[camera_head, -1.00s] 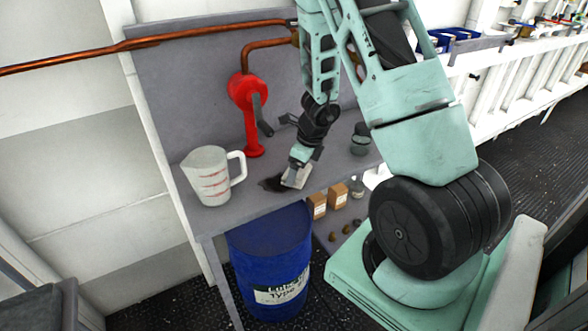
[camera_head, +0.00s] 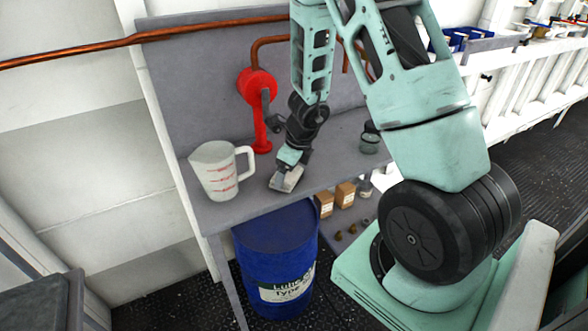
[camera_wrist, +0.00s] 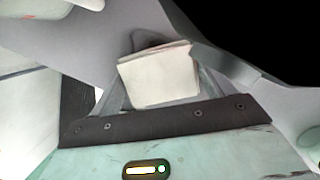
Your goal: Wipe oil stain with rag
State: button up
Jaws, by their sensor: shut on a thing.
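My gripper (camera_head: 288,170) is shut on a folded, off-white rag (camera_head: 284,181) and points down at the grey bench top (camera_head: 232,208), near its front edge. In the wrist view the rag (camera_wrist: 158,75) fills the space between the fingers. A dark patch of the oil stain (camera_wrist: 150,39) shows just beyond the rag's far edge in the wrist view. In the head view the rag and gripper hide most or all of the stain. The rag appears to be down on the bench, but contact is hard to tell.
A white measuring jug (camera_head: 216,172) stands close to the left of my gripper. A red hand pump (camera_head: 259,105) is behind it. A dark jar (camera_head: 369,140) stands to the right. A blue drum (camera_head: 272,245) and small boxes (camera_head: 345,194) are below the bench.

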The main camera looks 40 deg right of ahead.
jog(key=shift+w+a, duration=0.25)
jog(key=shift+a, duration=0.65)
jog(key=shift+w+a, duration=0.3)
jog(key=shift+a, duration=0.65)
jog(key=shift+w+a, duration=0.25)
jog(key=shift+a, duration=0.65)
jog(key=shift+r, duration=0.1)
notch_tip(320, 180, up, 6)
jog(key=p, duration=0.5)
jog(key=shift+p, duration=0.3)
notch_tip(320, 180, up, 3)
jog(key=p, duration=0.3)
jog(key=shift+d, duration=0.1)
